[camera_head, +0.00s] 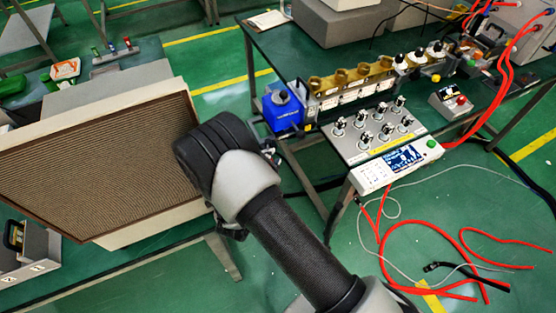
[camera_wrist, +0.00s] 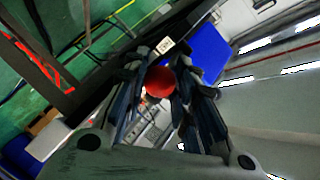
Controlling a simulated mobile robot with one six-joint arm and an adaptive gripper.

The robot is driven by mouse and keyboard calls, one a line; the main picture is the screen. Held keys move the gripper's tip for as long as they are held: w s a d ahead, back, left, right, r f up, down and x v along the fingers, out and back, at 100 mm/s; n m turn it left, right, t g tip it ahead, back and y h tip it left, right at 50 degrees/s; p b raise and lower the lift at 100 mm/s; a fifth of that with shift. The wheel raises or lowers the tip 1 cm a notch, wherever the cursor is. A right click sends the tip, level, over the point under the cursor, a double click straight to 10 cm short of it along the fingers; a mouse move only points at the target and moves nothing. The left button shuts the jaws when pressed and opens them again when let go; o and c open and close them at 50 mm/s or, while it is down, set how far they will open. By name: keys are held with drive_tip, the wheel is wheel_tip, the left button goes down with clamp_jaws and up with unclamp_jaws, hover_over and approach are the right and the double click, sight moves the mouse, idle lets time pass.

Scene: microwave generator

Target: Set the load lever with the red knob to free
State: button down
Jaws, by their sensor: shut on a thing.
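The red knob (camera_wrist: 159,82) of the load lever shows in the middle of the wrist view. My gripper (camera_wrist: 159,73) has its two dark fingers closed on either side of the knob, holding it. The lever's shaft and its position marks are hidden by the fingers or too small to tell. In the head view, my arm covers the fingers, and neither the knob nor the lever can be made out there.
A large box with a ribbed brown face (camera_head: 95,165) stands left of my arm in the head view. A bench with a knob panel (camera_head: 375,150), a blue unit (camera_head: 283,108) and a white display box (camera_head: 397,166) is to the right. Red cables (camera_head: 425,225) lie at lower right.

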drive_tip(key=shift+d, duration=0.1)
idle(0.3)
drive_tip(key=c, duration=1.5)
unclamp_jaws()
drive_tip(key=shift+f, duration=0.1)
drive_tip(key=shift+o, duration=1)
drive_tip(key=shift+w, duration=0.1)
